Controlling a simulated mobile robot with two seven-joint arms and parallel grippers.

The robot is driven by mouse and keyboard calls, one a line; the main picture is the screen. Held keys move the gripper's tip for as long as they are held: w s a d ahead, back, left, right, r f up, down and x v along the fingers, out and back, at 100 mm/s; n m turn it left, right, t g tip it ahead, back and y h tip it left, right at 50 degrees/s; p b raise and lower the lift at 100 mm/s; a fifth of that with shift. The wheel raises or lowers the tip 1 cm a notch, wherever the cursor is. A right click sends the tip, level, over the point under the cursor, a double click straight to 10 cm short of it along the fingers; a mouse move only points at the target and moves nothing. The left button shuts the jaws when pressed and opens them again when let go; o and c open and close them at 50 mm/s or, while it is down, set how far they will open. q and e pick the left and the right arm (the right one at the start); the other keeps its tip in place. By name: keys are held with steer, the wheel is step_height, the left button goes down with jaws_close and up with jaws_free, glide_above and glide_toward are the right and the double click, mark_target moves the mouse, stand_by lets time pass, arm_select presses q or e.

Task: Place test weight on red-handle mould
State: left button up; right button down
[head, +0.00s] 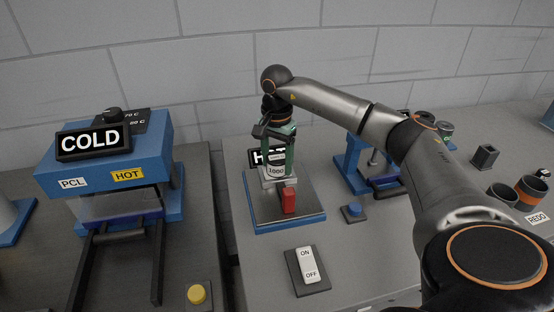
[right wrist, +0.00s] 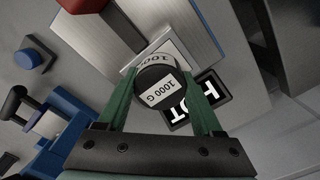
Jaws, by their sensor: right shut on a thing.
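My right gripper (head: 277,148), with green fingers, is shut on the test weight (head: 275,168), a dark cylinder with a white band reading 1000. The weight also shows between the fingers in the right wrist view (right wrist: 161,88), its top label reading 1000 G. The weight is upright over the light grey block of the red-handle mould (head: 289,200). I cannot tell whether it touches the block or is slightly above it. The mould sits on a hot plate (head: 260,213) with a blue base. Its red handle shows at the top of the right wrist view (right wrist: 84,5). My left gripper is out of view.
A HOT sign (right wrist: 199,101) stands close behind the weight. An ON/OFF switch (head: 308,265) is in front of the plate. A blue press (head: 345,178) and blue button (head: 354,211) are to the right. A blue COLD machine (head: 150,150) stands left, across a gap.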

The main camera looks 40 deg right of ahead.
mark_target(277, 157)
steer(key=shift+r, duration=0.1)
steer(key=shift+c, duration=0.2)
jaws_free()
steer(key=shift+f, duration=0.2)
step_height(277, 157, up, 12)
steer(key=shift+r, duration=0.2)
